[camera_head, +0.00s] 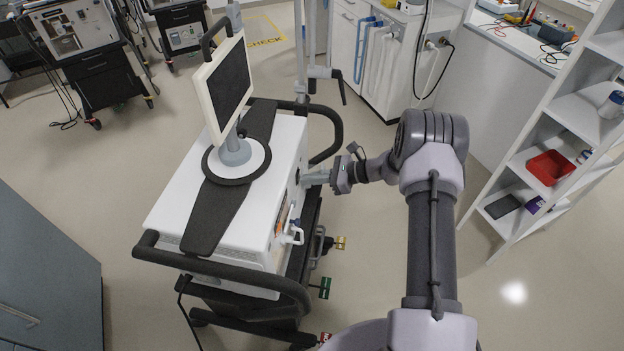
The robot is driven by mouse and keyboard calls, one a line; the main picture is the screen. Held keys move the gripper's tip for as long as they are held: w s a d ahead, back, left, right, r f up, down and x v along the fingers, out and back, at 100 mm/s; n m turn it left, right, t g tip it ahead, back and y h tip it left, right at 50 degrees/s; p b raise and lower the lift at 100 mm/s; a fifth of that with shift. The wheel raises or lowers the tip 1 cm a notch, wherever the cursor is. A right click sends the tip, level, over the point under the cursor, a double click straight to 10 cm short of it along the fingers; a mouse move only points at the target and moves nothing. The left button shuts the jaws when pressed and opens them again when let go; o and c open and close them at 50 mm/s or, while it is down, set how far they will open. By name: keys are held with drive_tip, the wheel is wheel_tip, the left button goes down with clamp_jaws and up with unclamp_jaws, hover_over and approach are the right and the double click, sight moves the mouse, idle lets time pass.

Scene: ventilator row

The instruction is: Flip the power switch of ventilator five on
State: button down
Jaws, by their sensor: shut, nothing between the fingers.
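A white ventilator (182,218) with a dark top strip stands on a black-railed cart in the middle of the head view. Its screen (224,84) is tilted on a post and looks dark. My gripper (303,178) points left at the ventilator's right side panel, with its fingertips at or very near that panel. The fingers are shut, with nothing seen between them. A small dark spot shows on the panel at the fingertips; I cannot tell if it is the power switch or which way it is set. No number is readable on the ventilator.
Black handle rails (225,268) run around the cart. White fittings (294,236) and colored connectors (325,287) stick out low on its right side. A white shelf (580,118) with a red bin (550,167) stands at right, and a grey cabinet (45,265) at left. Other machines stand behind.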

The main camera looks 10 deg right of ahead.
idle(0.3)
drive_tip(key=shift+r+p, duration=0.55)
drive_tip(key=shift+r, duration=0.2)
